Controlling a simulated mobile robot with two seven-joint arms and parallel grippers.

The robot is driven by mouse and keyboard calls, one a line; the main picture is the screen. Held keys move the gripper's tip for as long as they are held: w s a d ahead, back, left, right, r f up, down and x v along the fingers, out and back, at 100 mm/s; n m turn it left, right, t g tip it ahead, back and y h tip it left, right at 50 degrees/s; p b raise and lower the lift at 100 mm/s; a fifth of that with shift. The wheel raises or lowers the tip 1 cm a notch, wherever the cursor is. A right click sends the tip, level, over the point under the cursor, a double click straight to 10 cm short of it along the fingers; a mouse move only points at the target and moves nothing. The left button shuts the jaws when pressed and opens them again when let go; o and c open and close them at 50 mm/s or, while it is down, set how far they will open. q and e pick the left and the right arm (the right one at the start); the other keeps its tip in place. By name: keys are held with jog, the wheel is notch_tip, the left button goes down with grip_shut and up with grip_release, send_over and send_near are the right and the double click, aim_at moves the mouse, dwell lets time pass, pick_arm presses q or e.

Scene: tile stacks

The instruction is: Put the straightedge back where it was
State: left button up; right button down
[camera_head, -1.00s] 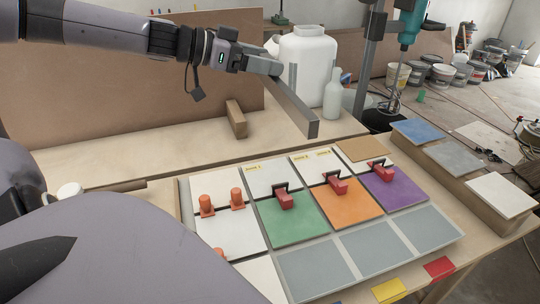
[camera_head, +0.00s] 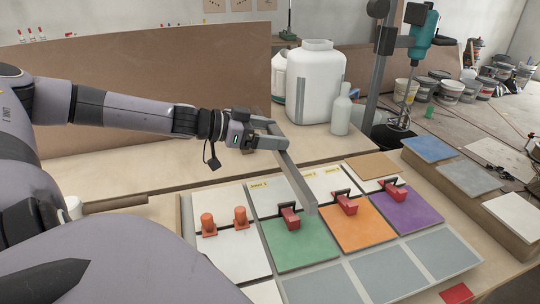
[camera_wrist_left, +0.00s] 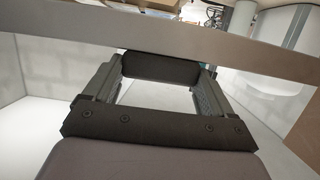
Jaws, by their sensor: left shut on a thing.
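The straightedge is a long grey metal bar (camera_head: 297,182), held tilted in the head view. Its lower end hangs in front of the tile board (camera_head: 268,257), near the green tile (camera_head: 290,250); I cannot tell whether it touches anything. My left gripper (camera_head: 279,142) is shut on the bar near its upper part, behind the tile board's far edge. In the left wrist view the straightedge (camera_wrist_left: 215,45) crosses the whole picture, beyond the gripper's frame. My right gripper is not in view.
A white jug (camera_head: 318,85) and a pale bottle (camera_head: 342,112) stand behind. A brown board (camera_head: 130,90) leans at the back. Loose tiles (camera_head: 468,175) lie on a ledge at right.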

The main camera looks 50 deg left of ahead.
aim_at(273, 152)
pick_arm(q)
jog(key=shift+f+b, duration=0.55)
jog(key=shift+f, duration=2.1)
jog(key=shift+f, duration=0.3)
jog(key=o, duration=1.2)
jog(key=shift+c, duration=0.2)
